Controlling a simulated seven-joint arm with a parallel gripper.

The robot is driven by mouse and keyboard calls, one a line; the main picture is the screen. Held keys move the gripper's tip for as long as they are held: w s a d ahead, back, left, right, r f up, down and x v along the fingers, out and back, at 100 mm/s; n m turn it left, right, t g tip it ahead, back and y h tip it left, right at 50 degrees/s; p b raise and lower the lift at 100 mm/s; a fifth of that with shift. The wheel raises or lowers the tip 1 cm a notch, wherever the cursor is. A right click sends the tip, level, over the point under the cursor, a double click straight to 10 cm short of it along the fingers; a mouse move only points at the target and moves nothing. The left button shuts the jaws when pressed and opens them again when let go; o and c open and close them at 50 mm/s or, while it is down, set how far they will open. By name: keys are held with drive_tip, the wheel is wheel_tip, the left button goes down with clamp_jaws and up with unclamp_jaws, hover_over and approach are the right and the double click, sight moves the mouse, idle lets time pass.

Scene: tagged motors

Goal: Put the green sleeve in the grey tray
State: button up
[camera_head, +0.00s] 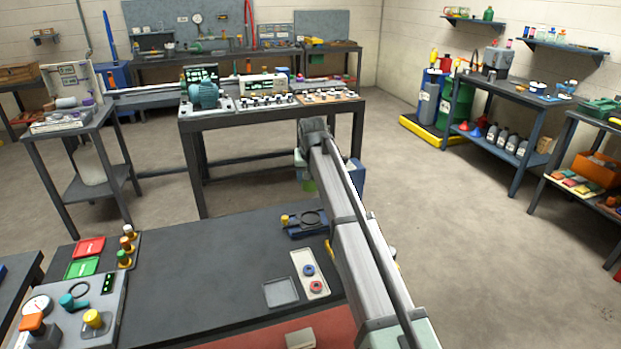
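The grey tray (281,292) is a small, shallow square lying on the dark bench, left of a pale tray, and looks empty. A small green cylindrical piece (124,259) stands at the front of a narrow rack at the bench's left; it looks like the green sleeve, but it is too small to be sure. My arm rises from the lower right and extends away over the bench's right side. My gripper is not visible, so I cannot tell its state or whether it holds anything.
The pale tray (310,275) holds a blue ring and a red ring. A blue fixture (304,224) stands at the bench's back right. Red (89,247) and green (82,268) flat squares lie left of the rack, behind a grey control panel (68,315). The bench's middle is clear.

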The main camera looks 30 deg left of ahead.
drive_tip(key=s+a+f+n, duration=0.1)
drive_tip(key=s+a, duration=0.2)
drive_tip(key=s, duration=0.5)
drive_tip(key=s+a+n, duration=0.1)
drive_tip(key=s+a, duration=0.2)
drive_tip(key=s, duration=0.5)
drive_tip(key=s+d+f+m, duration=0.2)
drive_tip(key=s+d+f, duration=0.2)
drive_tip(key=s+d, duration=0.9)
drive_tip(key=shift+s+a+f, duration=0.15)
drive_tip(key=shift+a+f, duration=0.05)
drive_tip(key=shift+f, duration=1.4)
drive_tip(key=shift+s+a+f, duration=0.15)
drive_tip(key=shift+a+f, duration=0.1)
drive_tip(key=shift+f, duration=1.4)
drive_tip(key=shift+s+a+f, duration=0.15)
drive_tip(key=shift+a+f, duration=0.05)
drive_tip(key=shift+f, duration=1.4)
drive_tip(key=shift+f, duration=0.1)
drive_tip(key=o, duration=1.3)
